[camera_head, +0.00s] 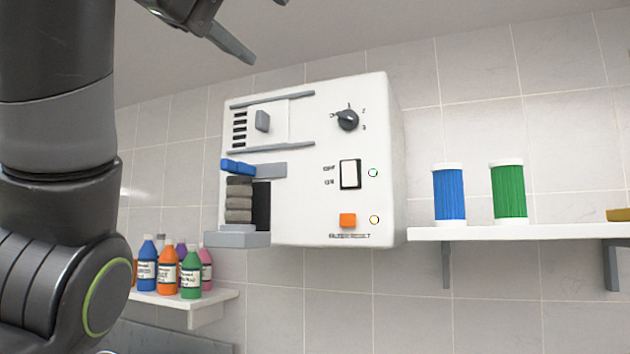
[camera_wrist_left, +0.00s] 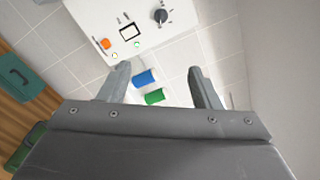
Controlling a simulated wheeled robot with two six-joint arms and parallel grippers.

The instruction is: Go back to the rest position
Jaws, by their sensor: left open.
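My left arm rises along the left edge of the head view. My left gripper (camera_head: 262,25) is partly cut off at the top of that view, up and left of the white wall box. In the left wrist view the left gripper (camera_wrist_left: 160,70) is open, its two fingers apart with nothing held between them. The white wall box (camera_head: 310,105) has a dark knob (camera_head: 347,119), a rocker switch (camera_head: 350,174) and an orange button (camera_head: 347,220). My right gripper is not in view.
A lower left shelf (camera_head: 215,298) holds several coloured bottles. In the left wrist view, a green case (camera_wrist_left: 20,78) lies on a wooden surface (camera_wrist_left: 45,103).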

